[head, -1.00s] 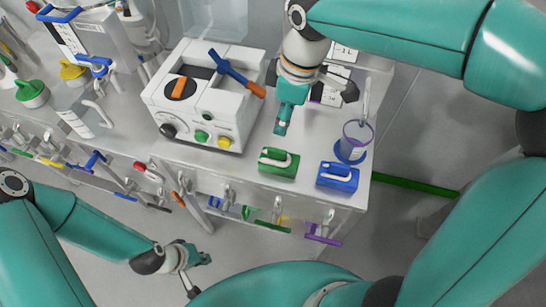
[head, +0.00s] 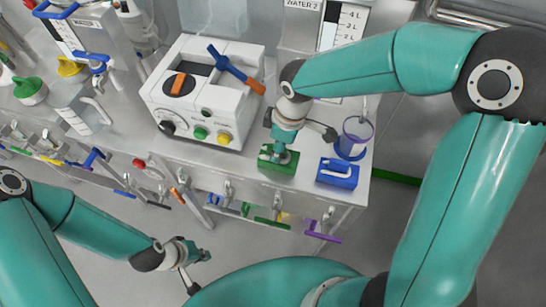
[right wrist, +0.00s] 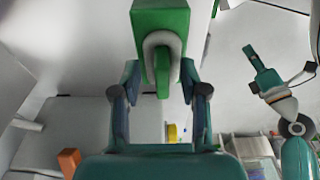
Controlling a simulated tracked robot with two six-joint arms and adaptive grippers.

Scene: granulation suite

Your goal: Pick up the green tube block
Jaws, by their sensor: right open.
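The green tube block (head: 276,166) is a small green block with a pale tube loop on top. It sits on the grey bench top near its front edge. My right gripper (head: 281,154) is over it from above and partly hides it. In the right wrist view the block (right wrist: 160,17) lies ahead, its loop between the two spread fingers (right wrist: 160,72), which are not closed on it. My left gripper (head: 201,271) is low at the left in the head view, in front of the bench, with its fingers apart and empty.
A blue block (head: 338,174) with a similar loop stands close to the right of the green one. A white machine (head: 201,95) with knobs stands to the left. Several coloured valve handles line the bench front.

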